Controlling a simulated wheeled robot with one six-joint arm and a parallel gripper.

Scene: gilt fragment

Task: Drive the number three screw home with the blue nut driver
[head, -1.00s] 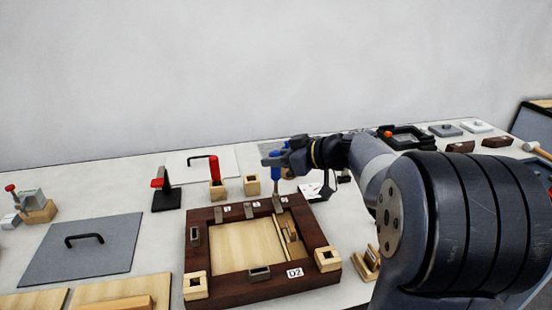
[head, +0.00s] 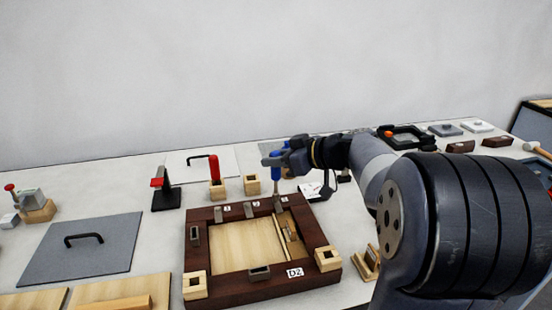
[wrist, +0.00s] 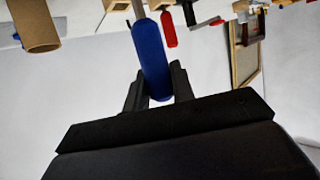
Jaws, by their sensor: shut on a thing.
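The blue nut driver (head: 276,166) stands roughly upright at the back rail of the dark wooden frame (head: 203,270). My gripper (head: 283,162) is shut on its blue handle, which also shows between the fingers in the wrist view (wrist: 152,58). The driver's shaft points down to the metal clip at the right end of the back rail. The tip and the screw under it are too small to make out. Two other metal clips (head: 221,212) with small number labels sit further left on that rail. I cannot read the numbers surely.
A red-handled tool (head: 214,170) stands in a wooden block just behind the frame, beside an empty wooden block (head: 251,185). A red-and-black stand (head: 164,190) and a grey panel with a black handle (head: 88,250) are at left. A black tray (head: 408,137) lies back right.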

